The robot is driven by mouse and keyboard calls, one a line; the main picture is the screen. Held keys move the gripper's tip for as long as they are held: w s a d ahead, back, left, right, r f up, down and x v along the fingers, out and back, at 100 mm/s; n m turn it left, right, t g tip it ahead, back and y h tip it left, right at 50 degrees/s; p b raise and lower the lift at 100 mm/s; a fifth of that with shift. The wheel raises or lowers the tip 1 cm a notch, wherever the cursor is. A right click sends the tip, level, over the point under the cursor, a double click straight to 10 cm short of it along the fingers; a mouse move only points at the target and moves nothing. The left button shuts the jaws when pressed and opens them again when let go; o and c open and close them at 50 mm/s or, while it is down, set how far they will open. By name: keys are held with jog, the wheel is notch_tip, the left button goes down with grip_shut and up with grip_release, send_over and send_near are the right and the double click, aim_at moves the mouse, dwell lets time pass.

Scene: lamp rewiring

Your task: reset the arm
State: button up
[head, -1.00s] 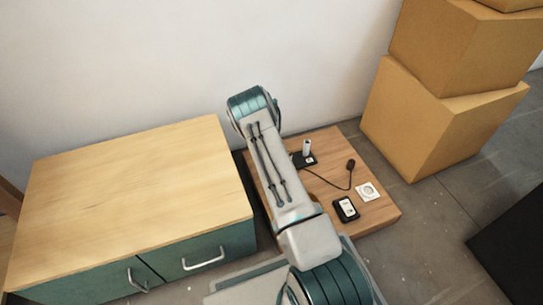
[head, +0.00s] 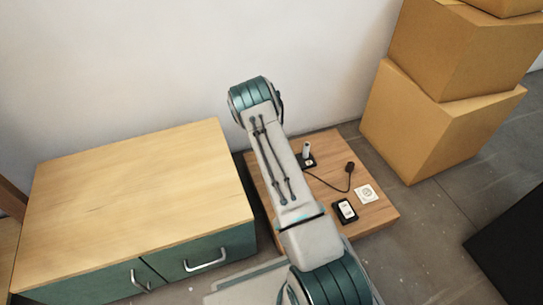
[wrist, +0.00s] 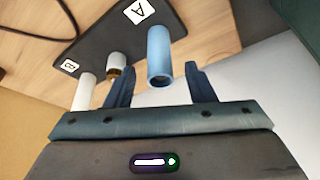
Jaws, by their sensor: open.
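My gripper (wrist: 159,69) is open in the wrist view, its two dark fingers apart. A blue cylinder (wrist: 159,50) shows upright between the fingers in the picture; the fingers do not visibly touch it, and its depth between or beyond them is unclear. A white cylinder (wrist: 84,92) and a pale one with a brass-coloured end (wrist: 117,66) are to the left. A dark plate (wrist: 105,45) with labels A and B lies behind them. In the head view my arm (head: 272,160) reaches over the low wooden board and hides my gripper.
The wooden board (head: 376,213) carries a cable with a black plug (head: 349,168), a white socket (head: 365,194) and a black-framed switch (head: 345,211). A cabinet (head: 130,195) stands at the left, cardboard boxes (head: 430,120) at the right, and a wall behind.

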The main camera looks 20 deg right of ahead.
jog(key=p+v, duration=0.3)
jog(key=v, duration=0.6)
jog(key=shift+r, duration=0.25)
jog(key=shift+s+a, duration=0.1)
